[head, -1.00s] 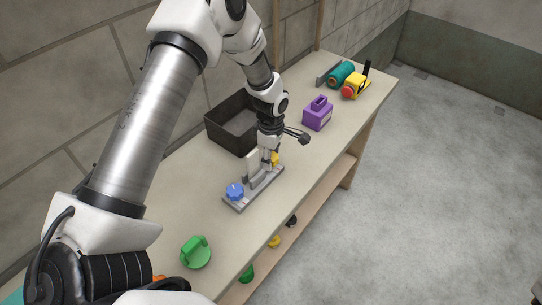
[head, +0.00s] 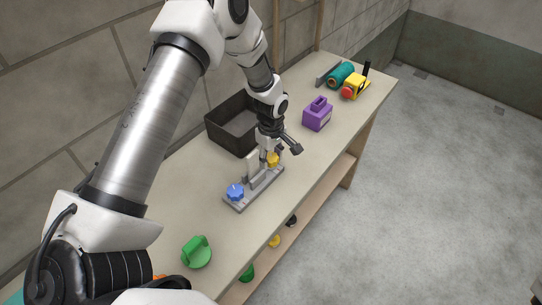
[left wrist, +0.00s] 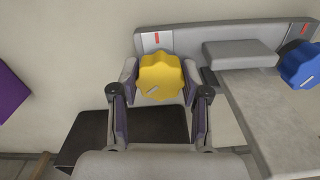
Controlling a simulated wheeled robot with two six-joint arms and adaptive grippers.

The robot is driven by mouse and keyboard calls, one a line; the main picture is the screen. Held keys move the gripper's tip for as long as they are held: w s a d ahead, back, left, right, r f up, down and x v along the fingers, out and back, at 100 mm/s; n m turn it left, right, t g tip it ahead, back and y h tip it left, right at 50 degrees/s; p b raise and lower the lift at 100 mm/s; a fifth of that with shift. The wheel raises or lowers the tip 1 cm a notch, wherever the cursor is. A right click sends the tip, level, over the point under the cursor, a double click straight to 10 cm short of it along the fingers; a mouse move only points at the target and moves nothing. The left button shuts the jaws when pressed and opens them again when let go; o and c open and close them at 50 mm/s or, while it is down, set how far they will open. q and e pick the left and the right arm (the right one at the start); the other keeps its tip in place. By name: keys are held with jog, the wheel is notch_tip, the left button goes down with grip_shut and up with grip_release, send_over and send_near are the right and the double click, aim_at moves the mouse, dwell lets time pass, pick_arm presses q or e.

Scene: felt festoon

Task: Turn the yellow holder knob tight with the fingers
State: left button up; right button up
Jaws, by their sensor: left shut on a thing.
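The yellow holder knob (left wrist: 161,76) is a lobed knob with a light line mark, at one end of a grey holder plate (left wrist: 190,37). In the head view the yellow knob (head: 273,160) shows at the far end of the plate (head: 240,205). My left gripper (left wrist: 160,88) has its two fingers on either side of the yellow knob, shut on it. In the head view the left gripper (head: 268,155) points down at the knob and partly hides it. A blue knob (head: 235,192) sits at the near end of the plate. My right gripper is not in view.
A dark open bin (head: 222,128) stands behind the holder against the wall. A purple block (head: 317,114) stands beyond it to the right. A yellow device with a red part (head: 354,88) and a teal roll (head: 341,75) are at the far end.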

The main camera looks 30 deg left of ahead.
aim_at(271, 157)
pick_arm(q)
jog(key=m, duration=1.2)
jog(key=shift+m, duration=0.3)
jog(key=m, duration=0.6)
jog(key=shift+m+b, duration=0.3)
jog(key=m, duration=0.6)
jog(key=shift+m+b, duration=0.3)
jog(key=shift+m, duration=0.1)
jog(key=o, duration=0.9)
jog(key=shift+r, duration=0.1)
notch_tip(271, 157, up, 12)
jog(key=shift+f, duration=0.1)
